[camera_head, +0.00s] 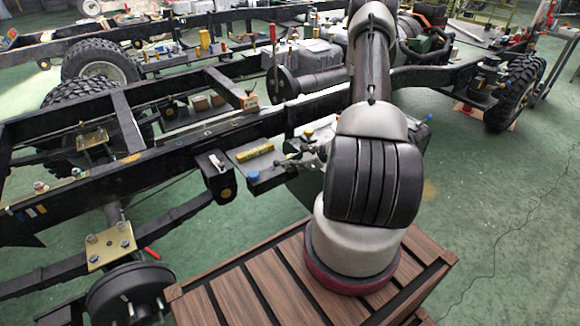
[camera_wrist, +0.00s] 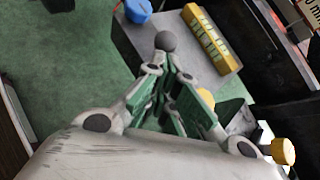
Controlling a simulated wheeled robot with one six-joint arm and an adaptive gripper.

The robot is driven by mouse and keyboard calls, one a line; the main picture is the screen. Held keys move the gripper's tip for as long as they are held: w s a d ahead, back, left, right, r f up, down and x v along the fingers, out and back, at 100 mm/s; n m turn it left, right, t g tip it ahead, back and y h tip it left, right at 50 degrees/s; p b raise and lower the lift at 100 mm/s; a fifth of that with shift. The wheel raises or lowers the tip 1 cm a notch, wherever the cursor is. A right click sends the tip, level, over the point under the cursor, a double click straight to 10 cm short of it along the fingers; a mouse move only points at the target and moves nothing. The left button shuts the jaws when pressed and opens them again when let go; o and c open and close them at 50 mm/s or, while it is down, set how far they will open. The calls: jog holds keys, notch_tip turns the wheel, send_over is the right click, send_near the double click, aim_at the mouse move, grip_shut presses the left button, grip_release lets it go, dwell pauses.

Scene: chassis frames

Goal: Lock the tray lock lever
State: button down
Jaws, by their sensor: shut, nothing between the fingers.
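My gripper (camera_wrist: 168,74) is shut and empty; its two green-padded fingers come together in the wrist view. A dark grey ball (camera_wrist: 166,41) shows just beyond the fingertips. It looks like a lever knob, but its shaft is hidden and I cannot tell whether the fingers touch it. Beyond it is a grey tray (camera_wrist: 128,46), which the head view also shows beside the black chassis rail (camera_head: 262,183). A yellow block (camera_wrist: 207,38) lies on the tray, and a blue knob (camera_wrist: 138,11) sits at its corner. In the head view my arm hides part of this area.
Black chassis rails (camera_head: 70,183) run across the head view, with wheels (camera_head: 98,62) at the left and another wheel (camera_head: 517,92) at the right. A yellow knob (camera_wrist: 284,151) stands right of my gripper in the wrist view. Green floor (camera_head: 490,200) is open at the right.

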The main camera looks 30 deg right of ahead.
jog(key=shift+w+r, duration=0.1)
jog(key=shift+r, duration=0.05)
jog(key=shift+w+r+m+g+h, duration=0.15)
jog(key=shift+w+r+m+g, duration=0.25)
jog(key=shift+w+g, duration=0.6)
jog(key=shift+w+r+m+g+h, duration=0.1)
jog(key=shift+w+r+m+g, duration=0.45)
jog(key=shift+g, duration=0.8)
jog(key=shift+w+r+m+g+h, duration=0.15)
jog(key=shift+w+r+g, duration=0.15)
jog(key=shift+w+g, duration=0.75)
jog(key=shift+s, duration=0.15)
jog(key=shift+a+r, duration=0.1)
jog(key=shift+r, duration=0.7)
jog(key=d+v, duration=0.1)
jog(key=v, duration=1.2)
jog(key=shift+f, duration=0.35)
